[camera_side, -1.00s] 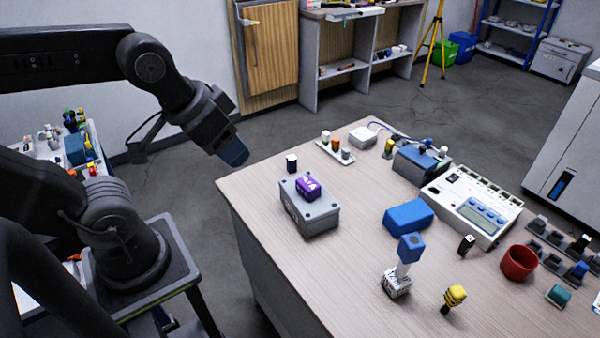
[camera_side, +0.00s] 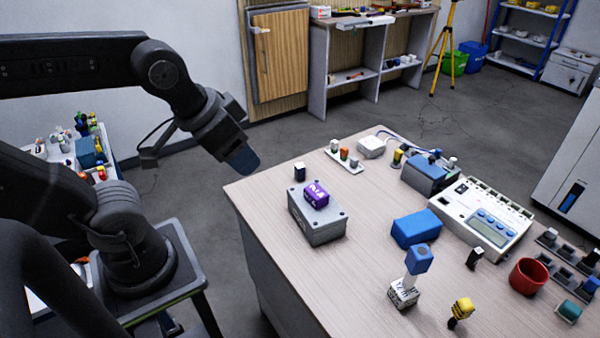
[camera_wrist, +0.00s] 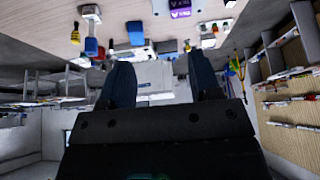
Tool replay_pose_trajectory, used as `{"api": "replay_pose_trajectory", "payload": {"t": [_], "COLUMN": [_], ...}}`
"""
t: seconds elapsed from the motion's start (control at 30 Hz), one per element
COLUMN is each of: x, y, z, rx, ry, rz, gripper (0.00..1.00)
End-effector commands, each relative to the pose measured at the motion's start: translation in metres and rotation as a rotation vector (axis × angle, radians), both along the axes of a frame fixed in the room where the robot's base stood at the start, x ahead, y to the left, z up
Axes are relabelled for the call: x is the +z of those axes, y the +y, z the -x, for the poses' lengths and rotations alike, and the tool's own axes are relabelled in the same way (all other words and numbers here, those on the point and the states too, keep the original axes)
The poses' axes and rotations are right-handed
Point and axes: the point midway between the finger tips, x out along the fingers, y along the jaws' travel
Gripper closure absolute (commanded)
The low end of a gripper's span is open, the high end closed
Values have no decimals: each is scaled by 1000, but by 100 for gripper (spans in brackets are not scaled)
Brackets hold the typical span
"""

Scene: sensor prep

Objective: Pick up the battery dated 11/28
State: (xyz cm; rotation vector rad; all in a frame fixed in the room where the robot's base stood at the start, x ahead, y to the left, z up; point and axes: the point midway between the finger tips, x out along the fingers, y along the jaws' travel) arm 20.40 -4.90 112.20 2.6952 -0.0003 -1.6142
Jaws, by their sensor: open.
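No date reads clearly as 11/28 on any object. A purple block (camera_side: 316,194) with white marks lies on a grey box (camera_side: 318,231); it also shows in the wrist view (camera_wrist: 180,10). A white block with black writing (camera_side: 403,294) stands at the table's front, with a white and blue piece (camera_side: 418,262) above it. A small dark block with a light top (camera_side: 300,173) stands behind the grey box. My gripper (camera_side: 243,160) hangs left of the table's back-left corner, apart from all of these. In the wrist view its two fingers (camera_wrist: 162,82) are spread and empty.
A blue block (camera_side: 416,229), a white device with a screen (camera_side: 481,219), a red cup (camera_side: 528,276) and a yellow-and-black piece (camera_side: 460,311) occupy the right half. A small white tray (camera_side: 343,161) stands at the back. The table's (camera_side: 270,190) left strip is clear.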

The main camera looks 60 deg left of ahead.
Motion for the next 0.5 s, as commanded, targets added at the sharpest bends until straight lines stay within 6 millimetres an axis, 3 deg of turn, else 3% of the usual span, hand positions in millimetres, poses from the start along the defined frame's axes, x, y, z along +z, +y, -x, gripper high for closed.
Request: {"api": "replay_pose_trajectory", "payload": {"t": [0.13, 0.23, 0.5], "x": [3, 7, 0], "y": [3, 10, 55], "z": [-9, -29, -121], "rx": [37, 123, 509], "ry": [16, 50, 182], "rz": [12, 41, 158], "gripper": [43, 43, 43]}}
